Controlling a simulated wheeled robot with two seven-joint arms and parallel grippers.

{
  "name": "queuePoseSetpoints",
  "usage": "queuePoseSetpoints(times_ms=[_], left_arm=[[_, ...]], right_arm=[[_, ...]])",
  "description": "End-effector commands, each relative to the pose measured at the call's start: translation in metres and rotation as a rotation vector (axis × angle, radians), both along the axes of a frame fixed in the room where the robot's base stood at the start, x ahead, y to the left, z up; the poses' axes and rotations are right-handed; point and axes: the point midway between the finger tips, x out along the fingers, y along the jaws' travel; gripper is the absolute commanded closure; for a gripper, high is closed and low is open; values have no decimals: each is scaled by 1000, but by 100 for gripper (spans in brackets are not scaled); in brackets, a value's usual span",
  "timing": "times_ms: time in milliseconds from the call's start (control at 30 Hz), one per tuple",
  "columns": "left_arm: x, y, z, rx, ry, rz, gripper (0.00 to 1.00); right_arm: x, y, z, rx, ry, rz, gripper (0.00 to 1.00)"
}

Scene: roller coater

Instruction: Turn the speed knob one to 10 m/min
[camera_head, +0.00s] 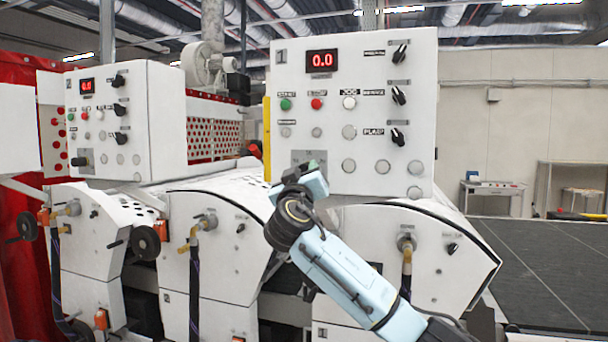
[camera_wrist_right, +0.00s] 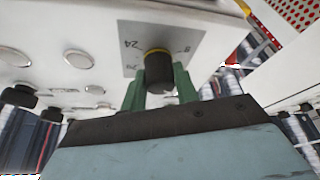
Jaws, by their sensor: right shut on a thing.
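The speed knob (camera_wrist_right: 158,72) is a black cylinder with a yellow ring at its base. It sits on a grey scale plate (camera_wrist_right: 190,42) where 24 and 8 can be read. My right gripper (camera_wrist_right: 159,88) has its green fingers on either side of the knob and is shut on it. In the head view my right gripper (camera_head: 302,172) is at the lower left of the larger white control panel (camera_head: 345,105) and hides the knob. The panel's red display (camera_head: 322,60) reads 0.0. My left gripper is not in view.
The panel also carries a green button (camera_head: 286,104), a red button (camera_head: 316,103) and several black selector switches (camera_head: 398,95). A second white panel (camera_head: 165,120) with its own 0.0 display stands to the left. White machine housings (camera_head: 425,240) lie below.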

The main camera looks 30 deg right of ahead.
Motion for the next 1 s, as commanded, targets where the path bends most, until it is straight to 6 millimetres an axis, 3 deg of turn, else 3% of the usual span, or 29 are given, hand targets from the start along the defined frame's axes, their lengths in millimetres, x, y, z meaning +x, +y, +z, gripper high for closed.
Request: queuePoseSetpoints(times_ms=[600, 1000], left_arm=[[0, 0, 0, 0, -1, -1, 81], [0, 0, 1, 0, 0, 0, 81]], right_arm=[[-1, 0, 1, -246, 288, 3, 93], [-1, 0, 1, -295, 346, 0, 93]])
